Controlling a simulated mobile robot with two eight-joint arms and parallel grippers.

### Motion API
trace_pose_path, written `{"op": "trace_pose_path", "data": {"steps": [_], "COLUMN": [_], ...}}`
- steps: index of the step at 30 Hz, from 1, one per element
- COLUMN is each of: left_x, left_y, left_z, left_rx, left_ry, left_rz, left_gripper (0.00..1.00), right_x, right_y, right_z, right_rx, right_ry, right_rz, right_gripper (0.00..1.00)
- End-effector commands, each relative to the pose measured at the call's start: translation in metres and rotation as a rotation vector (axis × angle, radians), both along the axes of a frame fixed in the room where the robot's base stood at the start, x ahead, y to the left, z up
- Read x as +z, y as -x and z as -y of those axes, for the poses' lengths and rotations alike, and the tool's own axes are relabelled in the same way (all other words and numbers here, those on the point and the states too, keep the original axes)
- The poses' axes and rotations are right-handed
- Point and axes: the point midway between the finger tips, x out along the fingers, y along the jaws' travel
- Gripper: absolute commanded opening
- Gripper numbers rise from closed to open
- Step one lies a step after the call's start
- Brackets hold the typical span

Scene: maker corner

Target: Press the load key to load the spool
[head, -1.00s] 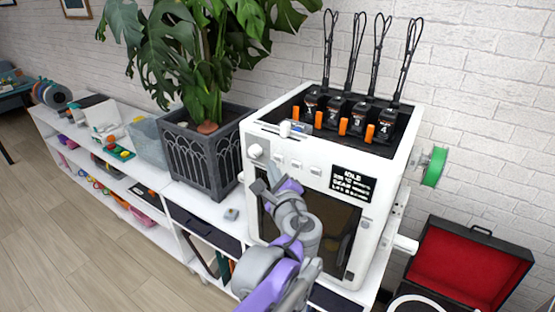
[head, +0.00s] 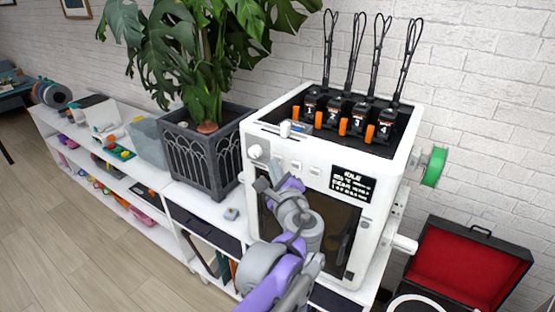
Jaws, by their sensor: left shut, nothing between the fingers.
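The white 3D printer (head: 378,222) stands on the white shelf unit. Its front panel has a round knob (head: 256,151), a row of small pale keys (head: 296,165) and a dark display (head: 353,184) whose top line seems to read IDLE. Key labels are too small to read. A green spool (head: 434,167) hangs on the printer's right side. My left gripper (head: 272,178) is shut and empty in front of the panel, just below the knob and the left end of the key row. I cannot tell if it touches the panel. My right gripper is not in view.
Several numbered black tool heads (head: 352,124) with looped cables stand on the printer's top. A potted plant (head: 203,160) stands close on the left. An open red-lined case (head: 465,265) sits at the lower right. The floor (head: 90,255) at left is clear.

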Motion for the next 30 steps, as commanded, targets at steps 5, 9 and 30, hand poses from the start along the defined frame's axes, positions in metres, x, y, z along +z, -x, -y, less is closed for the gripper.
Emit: {"op": "trace_pose_path", "data": {"steps": [5, 9, 30], "left_x": [0.0001, 0.0003, 0.0002], "left_y": [-0.0012, -0.0026, -0.0061], "left_z": [0.0008, 0.0018, 0.0045], "left_rx": [0.000, 0.000, 0.000], "left_ry": [0.000, 0.000, 0.000], "left_rz": [0.000, 0.000, 0.000], "left_gripper": [0.00, 0.00, 0.00], "right_x": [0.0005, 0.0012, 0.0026], "right_y": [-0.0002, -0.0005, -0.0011], "right_z": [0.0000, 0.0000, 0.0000], "right_rx": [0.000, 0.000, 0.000], "right_ry": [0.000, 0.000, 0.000], "right_rz": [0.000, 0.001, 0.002], "right_gripper": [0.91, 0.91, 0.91]}}
